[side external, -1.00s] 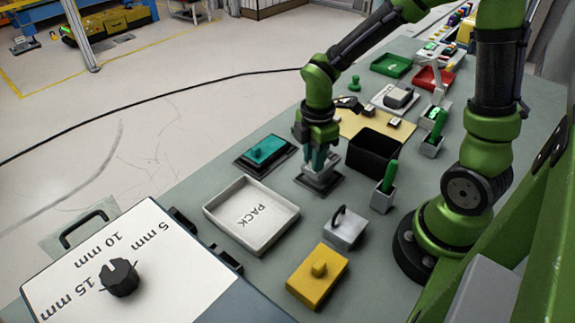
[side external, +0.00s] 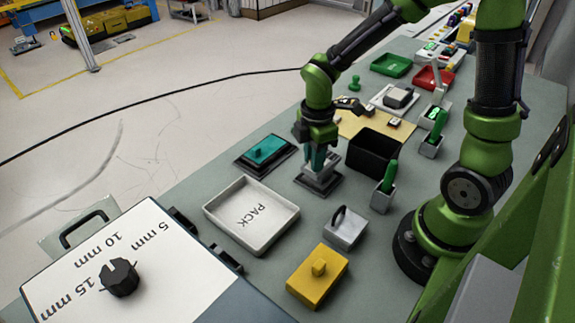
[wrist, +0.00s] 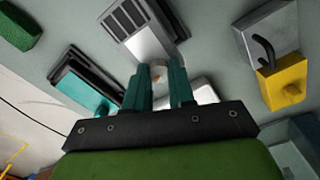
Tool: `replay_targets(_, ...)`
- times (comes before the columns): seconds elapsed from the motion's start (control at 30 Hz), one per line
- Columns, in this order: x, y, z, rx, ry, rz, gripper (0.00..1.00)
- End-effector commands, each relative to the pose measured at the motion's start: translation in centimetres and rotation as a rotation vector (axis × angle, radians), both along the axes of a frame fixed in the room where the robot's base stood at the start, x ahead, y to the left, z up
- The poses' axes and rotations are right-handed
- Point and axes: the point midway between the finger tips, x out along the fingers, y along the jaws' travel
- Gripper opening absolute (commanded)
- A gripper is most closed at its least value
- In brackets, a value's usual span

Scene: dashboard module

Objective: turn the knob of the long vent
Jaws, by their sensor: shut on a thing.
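The long vent is a grey block with dark slats (wrist: 140,20) at the top of the wrist view. In the side view its grey base (side external: 322,185) shows below my fingers. Its small pale knob (wrist: 158,75) shows between my teal fingertips. My gripper (wrist: 163,78) points down over the vent and is shut on the knob. In the side view my gripper (side external: 318,168) hides the knob and much of the vent.
A teal block on a dark base (side external: 265,152) stands to the left. A white PACK tray (side external: 285,228) lies in front. A black open box (side external: 355,155) stands close on the right. A grey block with a hoop (side external: 342,236) and a yellow block (side external: 318,280) are nearer.

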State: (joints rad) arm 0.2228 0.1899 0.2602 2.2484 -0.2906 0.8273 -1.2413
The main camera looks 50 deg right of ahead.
Motion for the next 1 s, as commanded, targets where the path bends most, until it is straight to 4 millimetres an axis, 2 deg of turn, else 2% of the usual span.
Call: replay_targets(1.0, 0.00, 0.01, 0.00, 0.000, 0.000, -0.063, 0.00)
